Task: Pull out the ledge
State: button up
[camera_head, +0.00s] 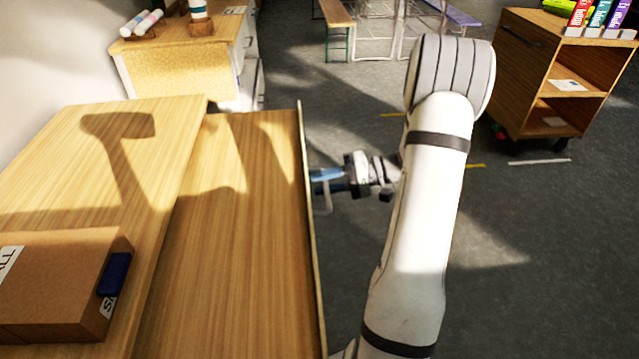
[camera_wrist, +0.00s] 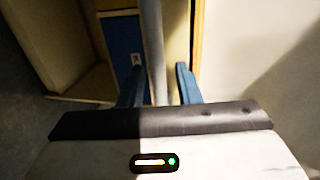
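The ledge (camera_head: 235,240) is a wooden board that sticks out from under the higher table top (camera_head: 60,180). A thin upright front edge (camera_head: 308,215) runs along its right side. A pale handle bar (camera_head: 326,200) stands out from that front edge. My gripper (camera_head: 318,182) is at the handle, to the right of the front edge. In the wrist view, the grey bar (camera_wrist: 154,45) passes between the two blue fingers of my gripper (camera_wrist: 161,86). A gap shows between the bar and the right finger. Contact with the left finger is unclear.
A cardboard box (camera_head: 55,285) with a dark blue item (camera_head: 115,274) lies on the table top. A drawer cabinet (camera_head: 190,65) stands behind. A wooden cart (camera_head: 555,75) with books stands at the back right. Grey floor right of my arm is clear.

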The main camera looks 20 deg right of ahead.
jog(key=v, duration=0.8)
jog(key=shift+f, duration=0.1)
dwell(0.5)
